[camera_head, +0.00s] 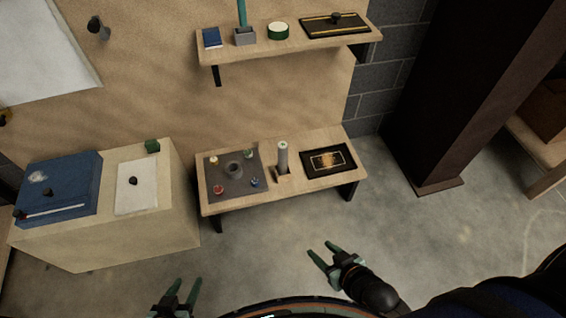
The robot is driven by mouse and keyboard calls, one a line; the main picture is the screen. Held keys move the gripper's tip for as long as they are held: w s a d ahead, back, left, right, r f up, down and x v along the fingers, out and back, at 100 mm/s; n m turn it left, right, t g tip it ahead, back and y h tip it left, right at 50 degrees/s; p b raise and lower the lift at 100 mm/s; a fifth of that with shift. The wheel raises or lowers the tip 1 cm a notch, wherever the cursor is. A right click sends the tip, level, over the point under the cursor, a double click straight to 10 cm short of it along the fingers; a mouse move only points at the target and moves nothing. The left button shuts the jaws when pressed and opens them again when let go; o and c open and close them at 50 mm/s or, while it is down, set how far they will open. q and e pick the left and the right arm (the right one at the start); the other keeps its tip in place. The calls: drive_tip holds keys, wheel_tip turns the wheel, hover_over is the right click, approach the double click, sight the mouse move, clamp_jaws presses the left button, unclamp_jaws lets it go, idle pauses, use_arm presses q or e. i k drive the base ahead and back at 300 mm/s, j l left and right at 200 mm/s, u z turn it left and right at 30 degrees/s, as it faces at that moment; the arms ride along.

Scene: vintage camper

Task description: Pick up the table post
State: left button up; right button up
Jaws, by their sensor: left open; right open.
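My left gripper (187,283) is open and empty at the bottom edge, in front of the bench and left of the post. My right gripper (319,249) is open and empty over the floor, in front of the bench and slightly right of the post. Neither gripper touches the post.
The black panel (327,161) lies right of the post. A shelf (290,46) hangs above. A pale cabinet (110,240) stands left, a dark column (450,100) right. Floor before the bench is clear.

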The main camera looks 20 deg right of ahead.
sight(282, 146)
drive_tip(key=i+l+z, duration=0.35)
drive_tip(key=i+l, duration=0.15)
drive_tip(key=i, duration=0.35)
drive_tip(key=i+l+z, duration=0.2)
drive_tip(key=i, duration=0.25)
